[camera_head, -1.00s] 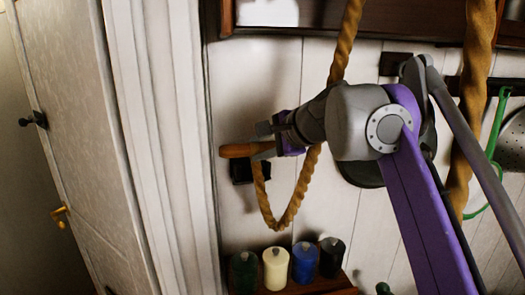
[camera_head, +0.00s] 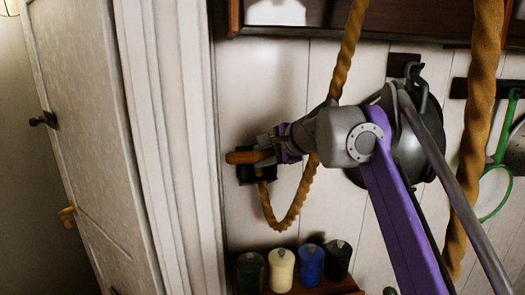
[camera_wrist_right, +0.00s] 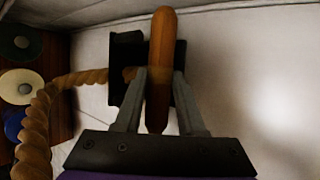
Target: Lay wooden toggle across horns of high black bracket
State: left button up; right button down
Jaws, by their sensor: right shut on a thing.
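The wooden toggle (camera_head: 243,157) is a short orange-brown rod on the end of a thick rope (camera_head: 289,222). My right gripper (camera_head: 264,155) is shut on it and holds it roughly level in the head view. The black bracket (camera_head: 244,175) is on the white plank wall, just behind and below the toggle. In the right wrist view the toggle (camera_wrist_right: 161,60) stands between my fingers, in front of the dark bracket (camera_wrist_right: 124,60). Whether the toggle touches the bracket's horns I cannot tell. My left gripper is not in view.
A dark pan (camera_head: 410,150) and a green-handled strainer (camera_head: 503,150) hang at the right. A thick rope (camera_head: 474,130) hangs near my right arm. A door (camera_head: 85,130) is at the left.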

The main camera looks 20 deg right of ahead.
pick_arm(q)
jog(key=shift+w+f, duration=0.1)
pick_arm(e)
jog(key=shift+w+f, duration=0.15)
jog(key=shift+f, duration=0.15)
jog(key=shift+f, duration=0.1)
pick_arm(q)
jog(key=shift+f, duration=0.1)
pick_arm(e)
jog(key=shift+f, duration=0.25)
jog(key=shift+c, duration=2.1)
grip_release()
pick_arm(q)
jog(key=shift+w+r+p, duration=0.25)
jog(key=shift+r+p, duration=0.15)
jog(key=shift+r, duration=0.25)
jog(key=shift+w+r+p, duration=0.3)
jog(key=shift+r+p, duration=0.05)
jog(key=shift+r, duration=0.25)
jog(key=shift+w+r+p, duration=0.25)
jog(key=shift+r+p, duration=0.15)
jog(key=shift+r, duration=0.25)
pick_arm(e)
jog(key=shift+v, duration=4.05)
